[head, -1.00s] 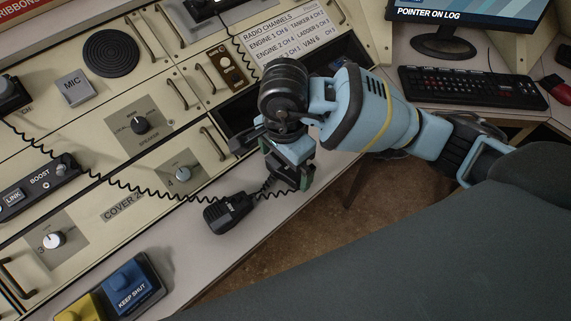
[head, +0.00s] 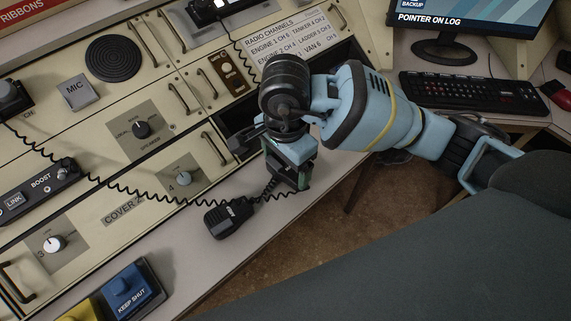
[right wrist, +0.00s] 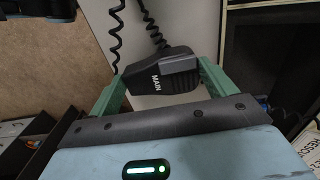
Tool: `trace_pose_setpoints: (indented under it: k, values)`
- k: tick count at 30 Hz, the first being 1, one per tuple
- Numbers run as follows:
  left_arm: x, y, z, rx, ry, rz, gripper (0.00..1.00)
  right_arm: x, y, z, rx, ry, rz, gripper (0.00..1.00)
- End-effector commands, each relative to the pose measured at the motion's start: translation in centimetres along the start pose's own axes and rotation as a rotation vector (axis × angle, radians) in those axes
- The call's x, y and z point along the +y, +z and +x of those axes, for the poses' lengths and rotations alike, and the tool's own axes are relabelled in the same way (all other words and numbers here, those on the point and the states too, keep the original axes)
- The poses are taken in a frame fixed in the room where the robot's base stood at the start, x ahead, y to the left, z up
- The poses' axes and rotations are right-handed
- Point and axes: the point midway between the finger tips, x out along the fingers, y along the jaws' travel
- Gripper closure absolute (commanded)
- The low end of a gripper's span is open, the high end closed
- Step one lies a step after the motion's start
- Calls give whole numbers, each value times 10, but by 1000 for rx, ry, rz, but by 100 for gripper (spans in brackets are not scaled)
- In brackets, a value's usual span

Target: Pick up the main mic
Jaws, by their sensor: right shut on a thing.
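The main mic (right wrist: 165,78) is a black hand mic with a white MAIN label, in the right wrist view. It sits between the two green fingers of my right gripper (right wrist: 163,90), which is shut on it. A coiled cord runs up from the mic. In the head view my right gripper (head: 290,185) is low over the console's front ledge, and its arm hides much of what it holds. A black hand mic (head: 231,217) shows left of the fingers, its label too small to read; I cannot tell if it is the same one. My left gripper is not in view.
A coiled cord (head: 100,183) crosses the console front from the left. A blue KEEP SHUT box (head: 133,290) stands on the ledge (head: 190,265) at lower left. A keyboard (head: 465,95) and monitor stand at upper right. Open floor (head: 310,215) lies below the ledge.

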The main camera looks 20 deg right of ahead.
Motion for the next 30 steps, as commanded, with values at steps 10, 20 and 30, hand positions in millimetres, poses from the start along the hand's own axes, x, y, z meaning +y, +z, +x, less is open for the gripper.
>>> trace_pose_setpoints:
  k: [10, 20, 30]
  values:
    - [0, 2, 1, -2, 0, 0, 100, 46, 18, -24, 0, -1, -6, 44]
    - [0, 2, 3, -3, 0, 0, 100, 116, 45, -31, 0, -1, -4, 44]
    - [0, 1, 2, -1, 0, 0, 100, 148, 57, -34, 0, -1, 0, 44]
